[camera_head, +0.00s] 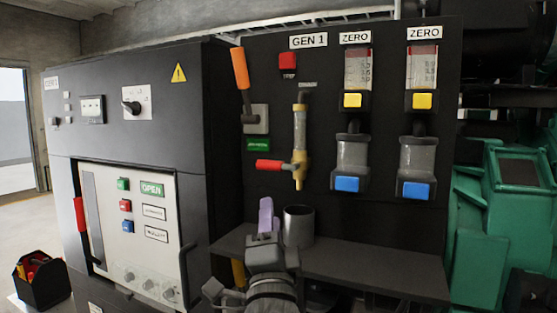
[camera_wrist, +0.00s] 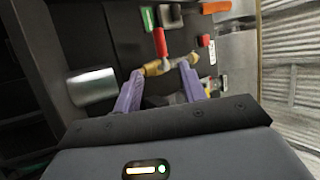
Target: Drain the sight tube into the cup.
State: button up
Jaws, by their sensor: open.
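The sight tube (camera_head: 299,130) is a clear, yellowish upright tube on the black GEN 1 panel. At its foot is a brass valve (camera_head: 300,172) with a red lever (camera_head: 270,165) pointing left, level. The grey metal cup (camera_head: 298,226) stands upright on the shelf below the valve. My gripper (camera_head: 265,208), with purple fingers, is in front of the shelf, just left of the cup in the head view. In the wrist view my gripper (camera_wrist: 161,70) is open, with the brass valve (camera_wrist: 158,68) and red lever (camera_wrist: 161,42) beyond its fingertips. The cup (camera_wrist: 92,88) lies left of the fingers there.
A dark shelf (camera_head: 365,268) runs under the panel. An orange handle (camera_head: 240,68) is above left of the tube. Two gauges with yellow buttons (camera_head: 352,100) and blue-based bowls (camera_head: 346,184) are at right. A cabinet (camera_head: 150,230) stands left; green machinery (camera_head: 520,190) stands right.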

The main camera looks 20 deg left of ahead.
aim_at(270, 169)
jog(key=p+x, duration=0.8)
jog(key=x, duration=0.5)
jog(key=shift+a+r, duration=0.1)
jog(key=shift+r, duration=0.05)
jog(key=shift+w+a+r+p, duration=0.15)
jog(key=shift+w+p, duration=0.15)
jog(key=shift+w, duration=0.25)
grip_shut()
